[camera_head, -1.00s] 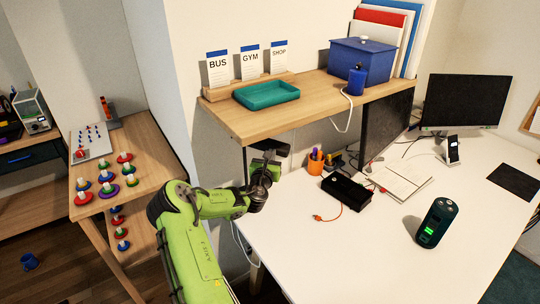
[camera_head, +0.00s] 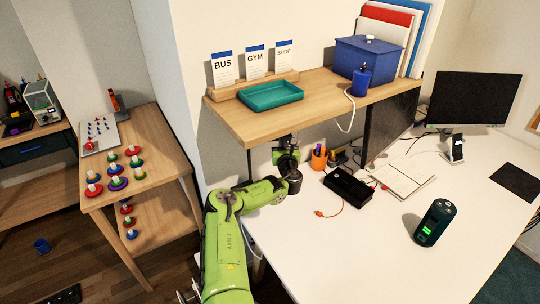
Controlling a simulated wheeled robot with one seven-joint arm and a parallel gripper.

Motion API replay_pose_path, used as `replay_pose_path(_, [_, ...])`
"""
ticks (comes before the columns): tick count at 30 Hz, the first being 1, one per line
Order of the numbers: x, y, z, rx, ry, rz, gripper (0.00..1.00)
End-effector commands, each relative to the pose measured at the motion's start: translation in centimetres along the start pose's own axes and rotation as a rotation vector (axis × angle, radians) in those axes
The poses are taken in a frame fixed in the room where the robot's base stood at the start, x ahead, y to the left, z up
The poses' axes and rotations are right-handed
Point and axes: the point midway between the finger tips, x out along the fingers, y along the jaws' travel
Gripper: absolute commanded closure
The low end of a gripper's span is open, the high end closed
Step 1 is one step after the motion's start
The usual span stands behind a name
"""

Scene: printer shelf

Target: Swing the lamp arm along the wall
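I cannot clearly make out a lamp arm in this view. A thin dark upright (camera_head: 249,163) shows under the left part of the shelf, against the wall. I cannot tell whether it belongs to the lamp or to the shelf. My green arm reaches up from the bottom, and my gripper (camera_head: 286,156) is under the shelf's front edge, right of that upright. Its fingers point away and are hidden by the wrist and shelf, so I cannot see whether they are open or hold anything.
The wooden shelf (camera_head: 310,118) overhangs my gripper and carries a teal tray (camera_head: 270,96), cards and a blue box (camera_head: 367,60). On the white desk (camera_head: 370,248) are an orange pen cup (camera_head: 319,158), a black case (camera_head: 347,185) and a dark cylinder (camera_head: 435,222).

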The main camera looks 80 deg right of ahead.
Motion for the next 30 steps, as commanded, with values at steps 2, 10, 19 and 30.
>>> replay_pose_path(2, [0.1, -0.1, 0.0, 0.0, 0.0, -0.002, 1.0])
replay_pose_path(10, [0.2, -0.2, 0.1, 0.0, -0.001, -0.003, 1.0])
replay_pose_path(19, [-0.1, -0.2, 0.1, 0.001, -0.001, -0.005, 1.0])
replay_pose_path(30, [-7.5, -0.3, -0.2, 0.003, -0.002, -0.009, 1.0])
